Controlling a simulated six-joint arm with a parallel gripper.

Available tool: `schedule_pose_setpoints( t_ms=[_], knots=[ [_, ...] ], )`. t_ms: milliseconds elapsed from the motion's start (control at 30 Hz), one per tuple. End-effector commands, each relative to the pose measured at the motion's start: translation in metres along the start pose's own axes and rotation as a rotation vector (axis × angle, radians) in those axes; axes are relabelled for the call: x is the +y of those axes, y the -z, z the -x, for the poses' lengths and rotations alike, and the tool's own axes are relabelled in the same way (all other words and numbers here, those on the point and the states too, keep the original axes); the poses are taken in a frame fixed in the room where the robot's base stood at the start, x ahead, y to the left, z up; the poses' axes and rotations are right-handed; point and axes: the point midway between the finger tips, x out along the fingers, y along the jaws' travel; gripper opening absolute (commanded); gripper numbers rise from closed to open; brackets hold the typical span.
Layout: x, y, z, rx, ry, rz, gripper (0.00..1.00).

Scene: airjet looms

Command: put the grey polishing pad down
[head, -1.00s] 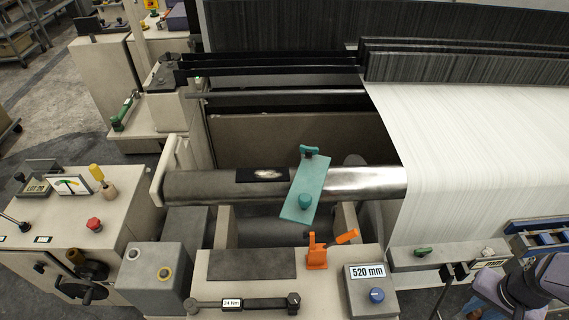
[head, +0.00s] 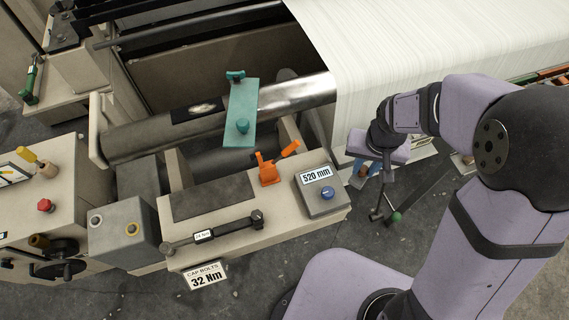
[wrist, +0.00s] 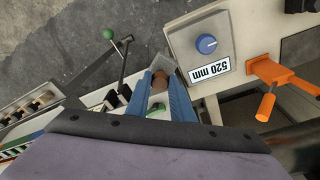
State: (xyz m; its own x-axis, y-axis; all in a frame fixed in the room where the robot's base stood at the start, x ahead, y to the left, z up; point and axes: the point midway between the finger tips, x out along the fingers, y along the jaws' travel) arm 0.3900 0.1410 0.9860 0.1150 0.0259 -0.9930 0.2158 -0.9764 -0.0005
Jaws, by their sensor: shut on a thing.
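My gripper (head: 362,172) hangs at the right of the bench, low in front of the white cloth. In the wrist view its blue fingers (wrist: 163,84) are shut on the grey polishing pad (wrist: 162,64), a small grey block with a brown, round part between the fingertips. The pad is held clear of the bench, to the side of the 520 mm box. A dark grey flat mat (head: 212,190) lies bare on the bench top (head: 262,212).
The 520 mm box (head: 321,193), an orange clamp (head: 268,174) and a torque wrench (head: 212,233) sit on the bench around the mat. A teal bracket (head: 241,112) crosses the steel roller (head: 150,136) behind. Grey floor lies in front.

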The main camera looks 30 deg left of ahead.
Motion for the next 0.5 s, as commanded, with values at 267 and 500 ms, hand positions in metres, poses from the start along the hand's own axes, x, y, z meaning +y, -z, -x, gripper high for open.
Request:
schedule_pose_setpoints(
  t_ms=[267, 500],
  knots=[
    [-0.104, -0.036, 0.033, 0.002, 0.021, 0.177, 0.0],
    [-0.202, -0.069, 0.026, 0.006, 0.044, 0.365, 0.0]
  ],
)
